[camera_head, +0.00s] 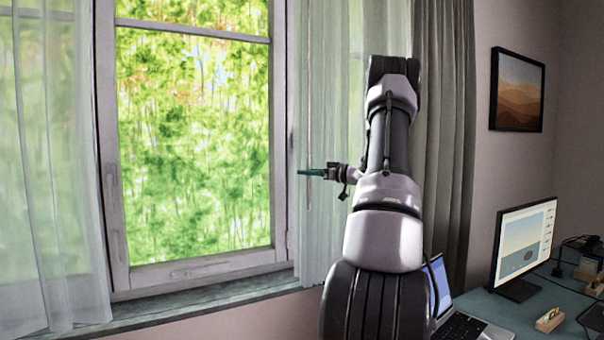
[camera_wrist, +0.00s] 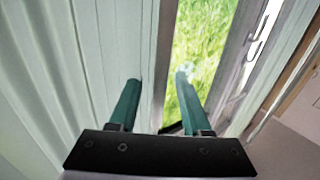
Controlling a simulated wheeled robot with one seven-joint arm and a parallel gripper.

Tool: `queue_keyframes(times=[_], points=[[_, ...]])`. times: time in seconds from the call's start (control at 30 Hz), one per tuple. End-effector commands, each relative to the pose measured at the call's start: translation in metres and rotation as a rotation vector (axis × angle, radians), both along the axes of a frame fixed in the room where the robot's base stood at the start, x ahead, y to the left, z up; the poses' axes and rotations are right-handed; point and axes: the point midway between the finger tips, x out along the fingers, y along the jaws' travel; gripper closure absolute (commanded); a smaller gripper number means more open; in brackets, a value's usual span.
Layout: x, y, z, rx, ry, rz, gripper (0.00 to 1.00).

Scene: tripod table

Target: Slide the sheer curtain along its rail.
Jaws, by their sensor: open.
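The right sheer curtain (camera_head: 324,90) hangs in pale folds over the window's right side. A thin, pale brown wand (camera_head: 309,60) hangs along its left edge; the rail is out of view. My open gripper (camera_head: 308,172) is at the wand's lower part, its teal fingers pointing left. In the wrist view, the sheer curtain (camera_wrist: 60,60) fills the left side, and a brownish upright strip, seemingly the wand (camera_wrist: 164,50), shows between the open fingers (camera_wrist: 159,90). I cannot tell whether either finger touches it. Another sheer curtain (camera_head: 50,150) hangs at the far left.
The window (camera_head: 190,150) is bare between the sheers, above a sill (camera_head: 200,295). A heavy grey curtain (camera_head: 450,130) hangs right of my arm. A desk (camera_head: 530,312) with a monitor (camera_head: 522,250) and laptop (camera_head: 460,325) stands at lower right.

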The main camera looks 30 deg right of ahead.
Motion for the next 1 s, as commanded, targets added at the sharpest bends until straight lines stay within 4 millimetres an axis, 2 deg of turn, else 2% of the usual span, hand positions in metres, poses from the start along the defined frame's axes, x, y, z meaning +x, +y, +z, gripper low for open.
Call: queue_keyframes(times=[0.2, 0.4, 0.57, 1.0], points=[[-0.039, -0.026, 0.000, -0.001, 0.001, -0.003, 0.52], [-0.062, -0.039, 0.000, -0.001, -0.001, -0.001, 0.52], [-0.068, -0.042, 0.000, 0.000, 0.000, 0.000, 0.52], [-0.067, -0.042, 0.000, 0.000, 0.000, 0.000, 0.52]])
